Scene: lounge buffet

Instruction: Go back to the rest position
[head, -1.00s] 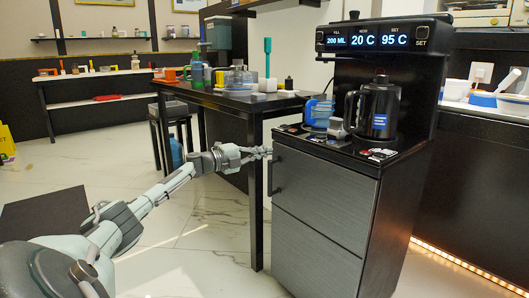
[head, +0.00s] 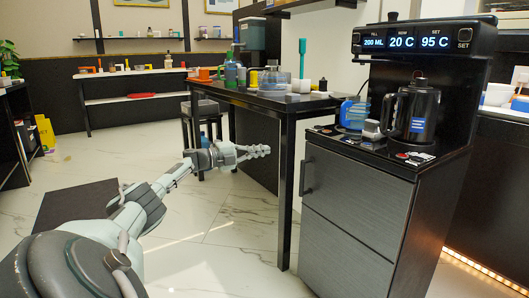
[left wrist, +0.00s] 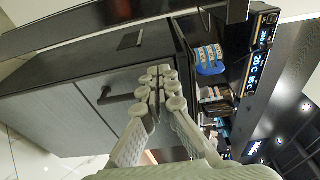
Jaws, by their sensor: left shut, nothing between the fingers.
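My left gripper (head: 254,152) reaches in from the left in the head view. It is shut and empty, in the air to the left of the dark cabinet (head: 350,210), clear of its handle (head: 306,178). In the left wrist view its fingertips (left wrist: 157,88) meet in the middle, with the cabinet front (left wrist: 60,112) and the handle (left wrist: 117,95) beyond them. The cabinet door is closed. My right gripper is in neither view.
The cabinet carries a dark kettle (head: 411,112) and a blue jug (head: 354,113) below a lit display panel (head: 420,41). A black table (head: 270,100) with bottles and jars stands behind my gripper. The marble floor (head: 215,240) is open at the left.

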